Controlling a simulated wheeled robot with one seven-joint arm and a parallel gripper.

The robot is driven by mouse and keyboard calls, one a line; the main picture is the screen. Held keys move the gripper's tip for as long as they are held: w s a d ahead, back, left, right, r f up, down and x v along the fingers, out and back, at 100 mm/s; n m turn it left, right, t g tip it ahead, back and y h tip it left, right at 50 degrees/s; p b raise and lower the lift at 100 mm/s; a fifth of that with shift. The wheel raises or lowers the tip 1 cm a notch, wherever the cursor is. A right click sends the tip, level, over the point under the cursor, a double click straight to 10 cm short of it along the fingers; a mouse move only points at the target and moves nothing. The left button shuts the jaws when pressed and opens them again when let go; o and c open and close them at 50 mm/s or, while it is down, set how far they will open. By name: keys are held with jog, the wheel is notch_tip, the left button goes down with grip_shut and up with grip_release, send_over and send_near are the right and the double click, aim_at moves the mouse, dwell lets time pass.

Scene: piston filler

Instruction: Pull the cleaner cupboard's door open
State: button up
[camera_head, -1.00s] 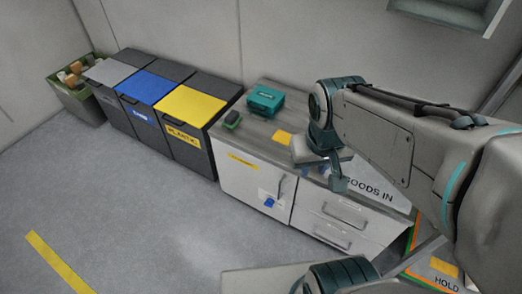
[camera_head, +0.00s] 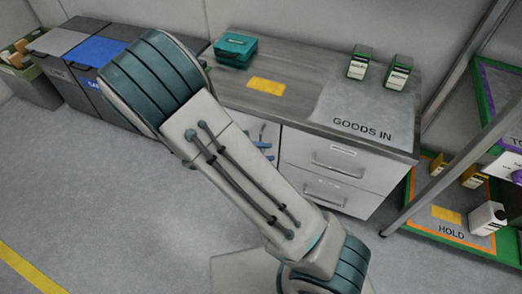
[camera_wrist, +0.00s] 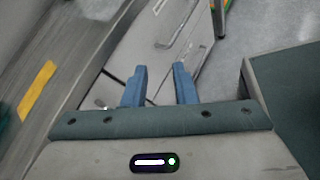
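The cleaner cupboard is the left part of the white unit under the counter. Only a sliver of its door front (camera_head: 273,132) shows in the head view; my arm hides the rest, with the label and handle. Small blue parts show at that sliver, and I cannot tell whether they are my fingertips. In the wrist view my gripper (camera_wrist: 160,86) has its two blue fingers apart, with nothing visible held between them. Pale cabinet fronts lie beyond the fingers. The cupboard handle is not clearly visible, so contact with it cannot be told.
Drawers (camera_head: 335,165) with bar handles lie right of the cupboard. The counter (camera_head: 310,75) carries a teal case (camera_head: 235,47) and two small green-and-white containers. Bins (camera_head: 62,40) stand left. A HOLD tray (camera_head: 450,231) and a metal post are right. Floor is open in front.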

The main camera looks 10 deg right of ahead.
jog(key=w+a+f+n+t+h+b, duration=0.1)
jog(key=w+a+f+n+t+b, duration=0.3)
jog(key=f, duration=0.3)
jog(key=w+a+f+n+t+b, duration=0.2)
jog(key=a+f+n+t+b, duration=0.15)
jog(key=f+n+t, duration=0.3)
jog(key=shift+n, duration=0.25)
jog(key=b+x, duration=0.1)
jog(key=x, duration=0.3)
jog(key=b+x, duration=0.1)
jog(key=x, duration=0.4)
jog(key=f+b+x, duration=0.1)
jog(key=x, duration=0.3)
jog(key=shift+d+f, duration=0.1)
jog(key=shift+d, duration=0.1)
grip_shut()
